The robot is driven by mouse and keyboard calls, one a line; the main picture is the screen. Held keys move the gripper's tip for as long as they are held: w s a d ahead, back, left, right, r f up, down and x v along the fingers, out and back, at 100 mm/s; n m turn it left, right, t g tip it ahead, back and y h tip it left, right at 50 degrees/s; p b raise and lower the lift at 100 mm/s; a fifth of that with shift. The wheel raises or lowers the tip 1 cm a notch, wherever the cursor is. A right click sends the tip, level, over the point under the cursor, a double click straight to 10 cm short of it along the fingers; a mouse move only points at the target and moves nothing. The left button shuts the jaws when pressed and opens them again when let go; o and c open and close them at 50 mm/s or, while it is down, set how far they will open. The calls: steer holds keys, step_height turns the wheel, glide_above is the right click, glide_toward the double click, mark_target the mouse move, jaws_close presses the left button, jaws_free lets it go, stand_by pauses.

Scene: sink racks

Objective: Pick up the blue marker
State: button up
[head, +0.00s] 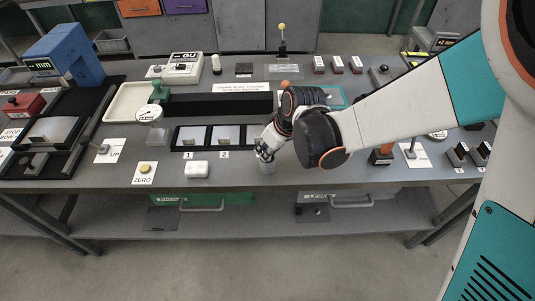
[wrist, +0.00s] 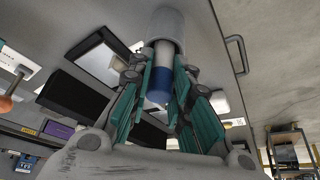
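The blue marker (wrist: 158,88) has a blue end and a white body. In the wrist view its far end stands inside a grey cylindrical cup (wrist: 166,22), with the blue end towards my palm. My gripper (wrist: 164,66) has its teal-padded fingers closed in on both sides of the marker, and they look to be touching it. In the head view my gripper (head: 265,153) points down just over the small grey cup (head: 267,168) near the table's front edge. The marker is hidden there behind the fingers.
A white block (head: 197,169) and a yellow ZERO button (head: 145,168) lie left of the cup. Black-framed pads (head: 225,135) marked 1 and 2 stand just behind. An orange-based item (head: 381,156) stands to the right. The front edge (head: 330,184) is close.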

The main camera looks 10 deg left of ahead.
stand_by(0.3)
step_height(320, 180, up, 20)
steer(key=p, duration=1.3)
steer(key=shift+s+p, duration=0.15)
steer(key=shift+p, duration=0.25)
